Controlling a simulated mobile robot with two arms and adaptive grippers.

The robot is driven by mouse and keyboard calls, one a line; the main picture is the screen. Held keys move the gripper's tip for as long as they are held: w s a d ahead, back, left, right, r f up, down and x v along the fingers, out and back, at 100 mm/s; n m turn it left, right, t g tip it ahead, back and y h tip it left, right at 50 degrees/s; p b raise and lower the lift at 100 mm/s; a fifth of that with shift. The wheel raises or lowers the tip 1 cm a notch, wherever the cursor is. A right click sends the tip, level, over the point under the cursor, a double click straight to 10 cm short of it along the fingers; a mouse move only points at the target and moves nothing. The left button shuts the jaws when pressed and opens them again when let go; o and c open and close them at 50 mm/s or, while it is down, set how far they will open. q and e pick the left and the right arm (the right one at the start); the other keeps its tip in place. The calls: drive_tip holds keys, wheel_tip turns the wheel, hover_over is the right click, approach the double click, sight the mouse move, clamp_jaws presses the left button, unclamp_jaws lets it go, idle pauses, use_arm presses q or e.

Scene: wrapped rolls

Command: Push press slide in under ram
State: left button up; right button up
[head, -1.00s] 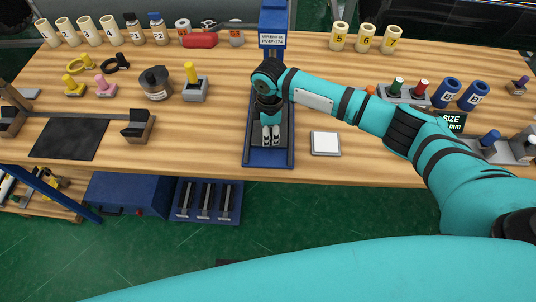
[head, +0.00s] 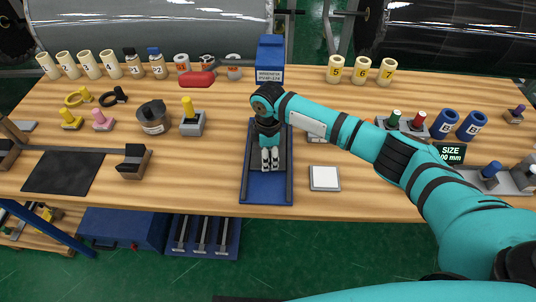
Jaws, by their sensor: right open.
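The blue press (head: 270,58) stands at the back middle of the table, with a labelled block at its rear. Its blue base (head: 265,191) runs toward the table's front edge between two dark rails. A dark slide surface (head: 254,150) shows between the rails, partly hidden by my right arm. My right gripper (head: 270,166) points down over this track, its two fingers a little apart and nothing seen between them. Whether the fingers touch the slide cannot be told. The ram is hidden or not distinguishable behind my arm. My left gripper is not in view.
A white square pad (head: 324,178) lies right of the press. A grey block with a yellow knob (head: 192,120) and a round dark pot (head: 152,117) stand left. Numbered cream rolls (head: 361,69) line the back. Blue rolls (head: 445,124) stand right. The table's front strip is mostly clear.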

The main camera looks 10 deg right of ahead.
wheel_tip(320, 180, up, 12)
idle(0.5)
idle(0.3)
